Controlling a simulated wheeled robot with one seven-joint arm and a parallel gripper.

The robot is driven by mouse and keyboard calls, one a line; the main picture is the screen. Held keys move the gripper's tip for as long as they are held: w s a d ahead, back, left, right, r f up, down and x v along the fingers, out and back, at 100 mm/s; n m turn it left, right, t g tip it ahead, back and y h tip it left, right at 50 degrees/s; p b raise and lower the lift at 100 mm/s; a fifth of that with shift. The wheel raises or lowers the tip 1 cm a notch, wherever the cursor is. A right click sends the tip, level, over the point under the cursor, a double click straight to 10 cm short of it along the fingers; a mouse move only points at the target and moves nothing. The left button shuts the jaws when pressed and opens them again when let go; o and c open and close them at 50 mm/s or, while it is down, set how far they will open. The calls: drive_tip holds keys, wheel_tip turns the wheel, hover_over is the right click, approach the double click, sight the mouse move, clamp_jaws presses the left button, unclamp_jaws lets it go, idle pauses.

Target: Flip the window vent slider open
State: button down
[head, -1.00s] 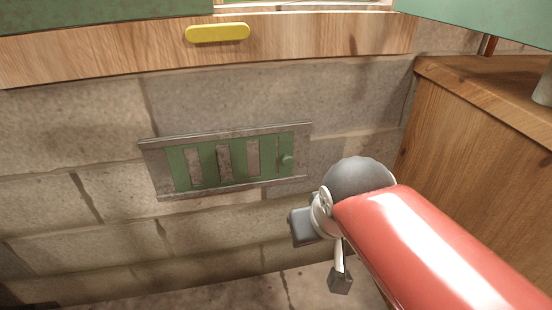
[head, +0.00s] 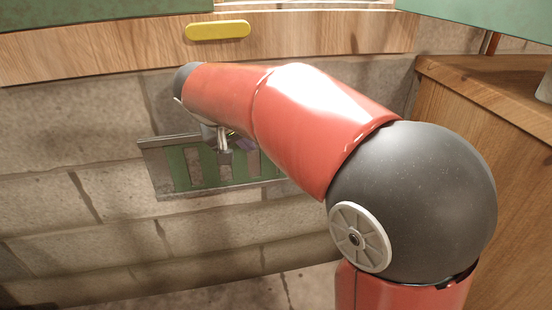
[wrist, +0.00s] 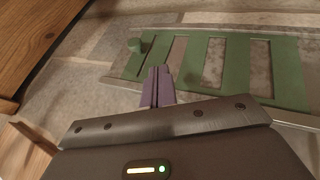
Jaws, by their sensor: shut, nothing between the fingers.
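The window vent is a grey metal frame (head: 168,196) set in the stone wall, with a green slotted slider (head: 176,166) in it. My arm covers its right part and the knob in the head view. In the wrist view the slider (wrist: 228,62) spans the upper right, with its round green knob (wrist: 134,45) at the left end. My gripper (wrist: 159,70) is shut and empty, its purple fingertips pointing at the vent close to the knob, a little to its right in the wrist view. I cannot tell whether they touch the slider. The gripper (head: 247,144) also shows in front of the vent.
A wooden beam (head: 110,47) with a yellow bar (head: 218,30) runs above the vent. A wooden cabinet (head: 500,150) stands at the right; wood also shows at the wrist view's left edge (wrist: 35,35). The wall left of and below the vent is clear.

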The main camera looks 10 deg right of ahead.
drive_tip(key=shift+f, duration=0.1)
drive_tip(key=w+d+f, duration=0.4)
drive_tip(key=d+f, duration=0.3)
drive_tip(key=f, duration=0.1)
drive_tip(key=shift+w+d+f, duration=0.35)
drive_tip(key=shift+d+f, duration=0.05)
drive_tip(key=shift+d+b, duration=0.35)
drive_tip(key=shift+d, duration=1.95)
